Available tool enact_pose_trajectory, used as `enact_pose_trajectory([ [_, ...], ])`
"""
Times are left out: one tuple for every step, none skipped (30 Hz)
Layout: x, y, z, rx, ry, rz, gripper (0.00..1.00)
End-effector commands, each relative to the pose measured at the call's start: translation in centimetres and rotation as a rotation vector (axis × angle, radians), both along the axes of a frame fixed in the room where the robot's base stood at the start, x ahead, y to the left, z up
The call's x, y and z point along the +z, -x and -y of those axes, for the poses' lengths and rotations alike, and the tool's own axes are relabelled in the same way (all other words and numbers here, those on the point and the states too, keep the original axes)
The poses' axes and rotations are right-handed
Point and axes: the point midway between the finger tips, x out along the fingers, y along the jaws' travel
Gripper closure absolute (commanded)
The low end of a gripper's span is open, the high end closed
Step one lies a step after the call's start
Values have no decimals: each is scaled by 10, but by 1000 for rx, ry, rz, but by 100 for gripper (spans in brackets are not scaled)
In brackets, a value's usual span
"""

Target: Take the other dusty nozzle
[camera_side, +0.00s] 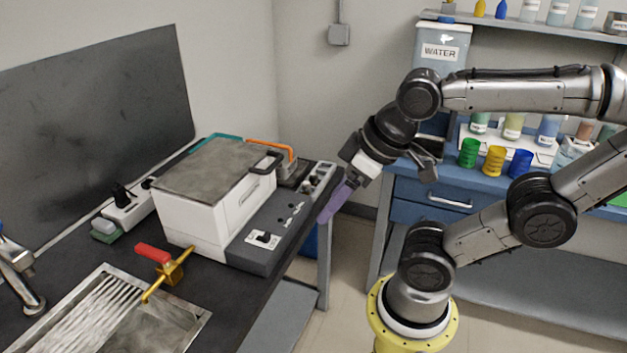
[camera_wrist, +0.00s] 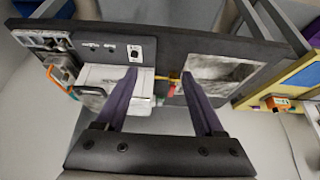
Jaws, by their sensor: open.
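My gripper (camera_side: 336,204) has purple fingers and hangs in the air just right of the white machine, pointing down and left. In the wrist view its two fingers (camera_wrist: 159,75) are spread apart with nothing held between them. I cannot make out a dusty nozzle for certain in either view. A brass fitting with a red handle (camera_side: 165,265) stands between the white machine and the sink; part of it shows in the wrist view (camera_wrist: 168,79). The white machine (camera_side: 200,222) has a grey lid, a black handle and a dark control panel (camera_side: 264,238).
A metal sink (camera_side: 185,328) lies at the front left of the dark bench. An orange tube (camera_side: 268,146) runs behind the machine. A blue bench at right holds a water container (camera_side: 441,48) and green, yellow and blue cups (camera_side: 494,160). Open floor lies between the benches.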

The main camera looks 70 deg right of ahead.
Motion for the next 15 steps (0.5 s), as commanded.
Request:
enact_pose_trajectory([
  [0,0,0,0,0,0,30],
  [0,0,0,0,0,0,30],
  [0,0,0,0,0,0,30],
  [0,0,0,0,0,0,30],
  [0,0,0,0,0,0,30],
  [0,0,0,0,0,0,29],
  [0,0,0,0,0,0,29],
  [0,0,0,0,0,0,29],
  [0,0,0,0,0,0,29],
  [0,0,0,0,0,0,29],
  [0,0,0,0,0,0,29],
  [0,0,0,1,0,1,29],
  [1,-1,0,3,1,5,29],
  [1,-2,0,4,2,12,29],
  [7,-8,0,8,3,38,29],
])
